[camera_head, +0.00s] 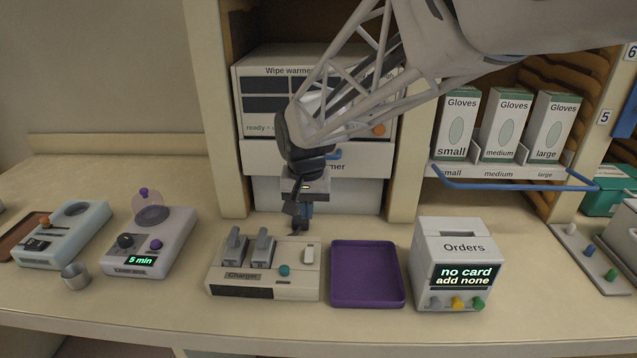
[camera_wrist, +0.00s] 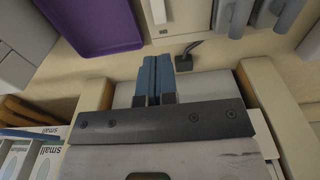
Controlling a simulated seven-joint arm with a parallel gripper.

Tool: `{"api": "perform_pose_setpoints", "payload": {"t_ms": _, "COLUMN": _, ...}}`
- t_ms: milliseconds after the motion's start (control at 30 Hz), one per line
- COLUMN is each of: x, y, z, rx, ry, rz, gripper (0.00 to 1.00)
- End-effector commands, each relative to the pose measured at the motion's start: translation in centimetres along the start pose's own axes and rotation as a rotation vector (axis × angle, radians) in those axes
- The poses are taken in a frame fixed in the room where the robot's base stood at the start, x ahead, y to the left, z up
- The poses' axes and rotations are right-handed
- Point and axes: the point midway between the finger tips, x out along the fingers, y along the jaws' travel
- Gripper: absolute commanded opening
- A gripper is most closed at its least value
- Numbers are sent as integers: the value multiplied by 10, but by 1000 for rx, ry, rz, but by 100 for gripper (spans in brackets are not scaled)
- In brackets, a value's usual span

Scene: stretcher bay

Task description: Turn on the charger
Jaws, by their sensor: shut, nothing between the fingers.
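The charger (camera_head: 222,280) is a cream box on the counter with two grey handsets in its slots. A teal knob (camera_head: 284,270) and a white switch (camera_head: 308,254) sit on its right half, and its front strip is dark. The charger also shows at the top of the wrist view (camera_wrist: 190,14), with the white switch (camera_wrist: 158,12) beyond the fingertips. My gripper (camera_head: 305,222) is shut and empty, pointing down just behind the charger's right rear. Its blue fingers lie together in the wrist view (camera_wrist: 154,62). I cannot tell whether the switch is on.
A purple tray (camera_head: 367,299) is right of the charger, then an Orders box (camera_head: 455,235) reading "no card add none". A timer device (camera_head: 150,245) reading 5 min and a metal cup (camera_head: 76,277) are left. A wipe warmer (camera_head: 265,62) is behind. The front counter strip is clear.

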Motion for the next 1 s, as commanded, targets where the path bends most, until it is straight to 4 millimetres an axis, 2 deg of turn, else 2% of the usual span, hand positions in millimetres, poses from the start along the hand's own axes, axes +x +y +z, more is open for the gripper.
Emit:
{"api": "perform_pose_setpoints", "payload": {"t_ms": 100, "x": -12, "y": 0, "z": 0, "rx": 0, "ry": 2, "rz": -1, "gripper": 0}}
{"api": "perform_pose_setpoints", "payload": {"t_ms": 300, "x": -21, "y": 0, "z": 0, "rx": 0, "ry": 1, "rz": -1, "gripper": 0}}
{"api": "perform_pose_setpoints", "payload": {"t_ms": 1000, "x": -22, "y": 0, "z": 3, "rx": 1, "ry": 37, "rz": 0, "gripper": 0}}
